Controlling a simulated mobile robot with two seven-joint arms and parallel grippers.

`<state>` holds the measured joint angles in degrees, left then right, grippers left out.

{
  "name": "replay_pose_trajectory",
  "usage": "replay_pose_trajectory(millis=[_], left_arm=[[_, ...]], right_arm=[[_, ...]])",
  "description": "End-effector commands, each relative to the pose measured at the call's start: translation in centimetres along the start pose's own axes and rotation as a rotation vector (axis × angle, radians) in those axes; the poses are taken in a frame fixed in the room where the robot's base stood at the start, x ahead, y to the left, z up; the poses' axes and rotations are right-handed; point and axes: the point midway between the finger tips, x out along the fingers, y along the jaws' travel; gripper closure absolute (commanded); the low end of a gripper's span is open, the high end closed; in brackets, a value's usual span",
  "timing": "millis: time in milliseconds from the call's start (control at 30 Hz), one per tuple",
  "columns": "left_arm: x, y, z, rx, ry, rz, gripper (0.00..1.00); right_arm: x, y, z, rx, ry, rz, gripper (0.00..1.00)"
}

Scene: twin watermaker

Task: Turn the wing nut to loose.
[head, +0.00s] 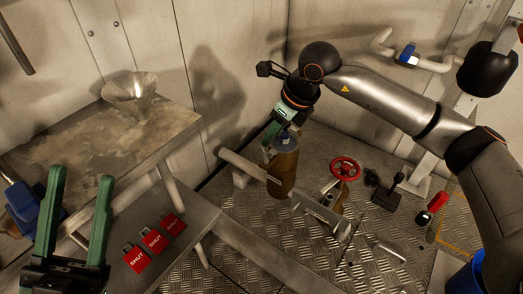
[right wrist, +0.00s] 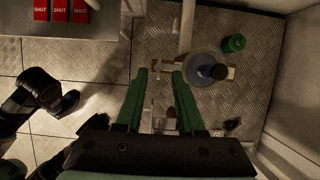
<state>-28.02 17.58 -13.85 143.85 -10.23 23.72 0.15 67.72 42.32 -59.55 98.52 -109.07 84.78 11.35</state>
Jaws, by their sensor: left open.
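I cannot make out the wing nut for certain in either view. A brown canister (head: 284,172) with a grey-blue top stands by a low metal rail; a round grey body with a dark blue cap (right wrist: 205,68) in the right wrist view seems to be the same. My right gripper (head: 269,141) is beside the canister's top; whether it touches is unclear. In the right wrist view its green fingers (right wrist: 159,75) are apart with nothing clearly between them. My left gripper (head: 80,185) is open and empty at the lower left, near the bench.
A red handwheel (head: 345,168) stands right of the canister. Red SHUT tags (head: 155,240) lie on the lower bench. A metal funnel (head: 130,88) sits on the upper table (head: 60,150). A dark pedal-like item (head: 386,198) and a blue bucket (head: 466,278) are at right.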

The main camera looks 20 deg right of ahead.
Motion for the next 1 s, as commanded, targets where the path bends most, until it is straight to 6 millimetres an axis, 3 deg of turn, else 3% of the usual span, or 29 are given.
replay_pose_trajectory(millis=[33, 200, 400, 833, 1000], left_arm=[[-0.5, 0.3, 0.5, -0.006, -0.001, 0.001, 0.5], [-1.2, 0.7, 1.3, -0.017, -0.007, 0.004, 0.5], [-1.8, 1.1, 1.9, -0.011, -0.012, 0.009, 0.5], [-1.8, 1.2, 2.0, -0.007, -0.014, 0.011, 0.5], [-1.9, 1.2, 2.0, -0.008, -0.014, 0.011, 0.5]], right_arm=[[1.6, 0.1, -0.2, 0.0, 0.001, 0.002, 0.62], [4.9, 0.1, -0.1, -0.001, 0.001, 0.002, 0.62], [7.4, 0.1, 0.0, -0.001, 0.0, 0.001, 0.62], [8.1, 0.1, 0.1, -0.002, -0.002, 0.001, 0.64], [8.1, 0.1, 0.0, -0.002, -0.002, 0.001, 0.83]])
